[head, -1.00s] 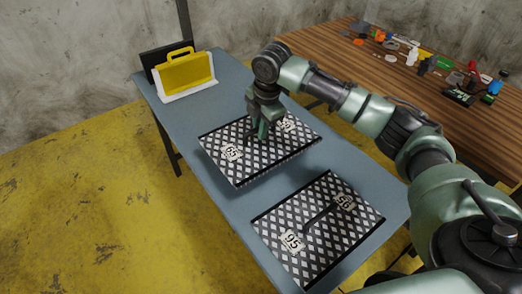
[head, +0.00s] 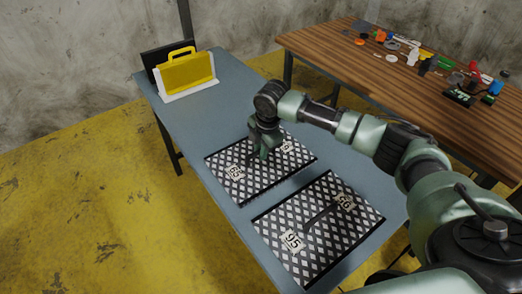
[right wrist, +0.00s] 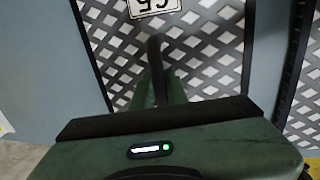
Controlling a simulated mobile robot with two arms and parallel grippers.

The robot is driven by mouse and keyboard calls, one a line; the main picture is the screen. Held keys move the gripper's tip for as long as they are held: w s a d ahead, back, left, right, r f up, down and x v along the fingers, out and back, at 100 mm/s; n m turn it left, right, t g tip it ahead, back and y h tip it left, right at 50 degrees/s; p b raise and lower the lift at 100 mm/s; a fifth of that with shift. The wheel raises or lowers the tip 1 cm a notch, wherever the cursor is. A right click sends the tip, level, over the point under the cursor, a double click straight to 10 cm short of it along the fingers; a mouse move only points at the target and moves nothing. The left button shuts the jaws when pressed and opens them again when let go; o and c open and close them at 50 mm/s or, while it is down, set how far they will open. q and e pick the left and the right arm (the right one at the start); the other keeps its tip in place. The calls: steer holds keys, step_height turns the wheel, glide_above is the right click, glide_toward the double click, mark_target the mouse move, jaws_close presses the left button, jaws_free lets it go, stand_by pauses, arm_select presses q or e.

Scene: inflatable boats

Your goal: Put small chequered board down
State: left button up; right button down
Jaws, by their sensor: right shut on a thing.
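The small chequered board (head: 268,181), black and white with number plates at two corners, is at the middle of the blue-grey table (head: 193,122). My right gripper (head: 262,153) is above it, shut on its dark handle. The board lies flat, at or very close to the tabletop; I cannot tell whether it touches. In the right wrist view the board (right wrist: 215,65) fills the middle, with its handle (right wrist: 156,60) running up from my fingers (right wrist: 172,92). My left gripper is not in view.
A second, larger-looking chequered board (head: 325,248) lies nearer on the table, with a narrow gap between. A yellow case (head: 187,73) stands at the far end. A wooden table (head: 395,85) with many small items is at the right. The table is clear between case and board.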

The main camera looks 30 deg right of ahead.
mark_target(265, 163)
steer(key=c, duration=1.4)
jaws_free()
step_height(265, 163, up, 12)
steer(key=s, duration=0.2)
steer(key=shift+s+d, duration=0.15)
steer(key=shift+f, duration=0.1)
